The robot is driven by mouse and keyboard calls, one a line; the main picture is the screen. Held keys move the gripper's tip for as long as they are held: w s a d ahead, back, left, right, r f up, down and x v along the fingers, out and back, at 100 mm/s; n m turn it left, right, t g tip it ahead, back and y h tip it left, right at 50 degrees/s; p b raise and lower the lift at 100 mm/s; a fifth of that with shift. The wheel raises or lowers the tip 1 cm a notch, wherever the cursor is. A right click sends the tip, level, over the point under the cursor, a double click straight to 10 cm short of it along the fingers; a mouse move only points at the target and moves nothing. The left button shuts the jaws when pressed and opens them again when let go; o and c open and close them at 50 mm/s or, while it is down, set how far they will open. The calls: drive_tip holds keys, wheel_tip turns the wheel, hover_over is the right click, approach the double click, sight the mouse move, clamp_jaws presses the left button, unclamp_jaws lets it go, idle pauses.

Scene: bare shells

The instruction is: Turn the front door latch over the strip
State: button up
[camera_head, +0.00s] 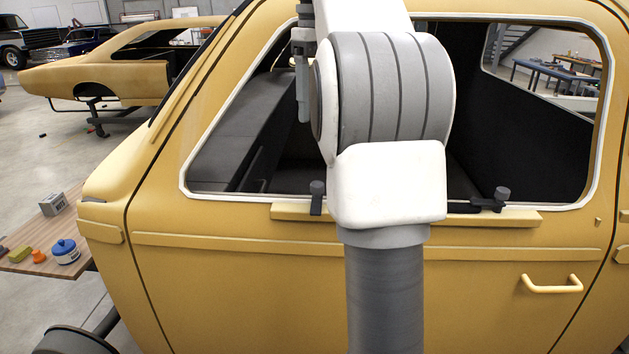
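A yellow strip (520,216) lies along the door just below the window opening; my arm hides its middle. Two dark latches with round knobs sit at the lower window edge. The left latch (316,198) has its arm pointing down across the strip's upper edge. The right latch (492,203) has its arm lying sideways to the left, along the window edge above the strip. I cannot tell whether either latch touches the strip. My arm stands in front of the door between the two latches.
The yellow door (450,290) has a handle (552,284) at the lower right. The window opening is framed by a pale seal (232,194). Another car shell (110,70) stands behind.

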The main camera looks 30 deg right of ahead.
sight(317, 183)
wheel_tip(317, 183, down, 15)
drive_tip(key=b, duration=0.3)
clamp_jaws()
idle(0.4)
